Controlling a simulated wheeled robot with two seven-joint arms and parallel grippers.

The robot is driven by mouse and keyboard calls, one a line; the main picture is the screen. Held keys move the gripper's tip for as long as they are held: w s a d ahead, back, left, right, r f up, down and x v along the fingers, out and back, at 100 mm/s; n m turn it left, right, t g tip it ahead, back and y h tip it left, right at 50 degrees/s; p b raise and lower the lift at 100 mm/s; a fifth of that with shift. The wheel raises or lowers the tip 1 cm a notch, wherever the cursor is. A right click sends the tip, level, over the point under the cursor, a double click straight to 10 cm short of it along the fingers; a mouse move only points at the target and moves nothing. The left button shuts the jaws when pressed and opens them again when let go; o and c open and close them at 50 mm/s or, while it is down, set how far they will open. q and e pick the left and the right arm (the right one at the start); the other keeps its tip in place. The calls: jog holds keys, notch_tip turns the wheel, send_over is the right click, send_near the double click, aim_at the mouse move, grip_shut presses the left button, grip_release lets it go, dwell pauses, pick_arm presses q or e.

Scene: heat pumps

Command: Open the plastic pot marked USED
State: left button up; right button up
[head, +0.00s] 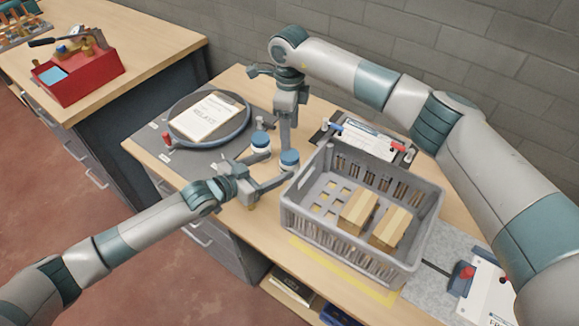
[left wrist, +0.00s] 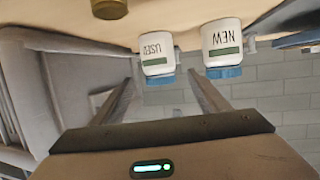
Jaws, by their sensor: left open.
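The USED pot (left wrist: 157,52) is a small white pot with a green band and a blue lid on it; the left wrist view shows it upside down. It appears to be the nearer blue-lidded pot (head: 289,160) in the head view. My left gripper (head: 280,167) is open, its fingers pointing at the USED pot, which shows between them; contact cannot be told. The NEW pot (left wrist: 222,47) stands beside it, apparently the farther pot (head: 260,141) in the head view.
A grey crate (head: 296,218) with two cardboard boxes stands just right of the pots. A round grey tray (head: 176,132) with a RELAYS sheet lies behind left. A brass piece (left wrist: 110,8) is near the USED pot.

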aim_at(282, 162)
pick_arm(q)
jog(key=x, duration=0.6)
jog(key=shift+w+d, duration=0.2)
jog(key=shift+d, duration=0.05)
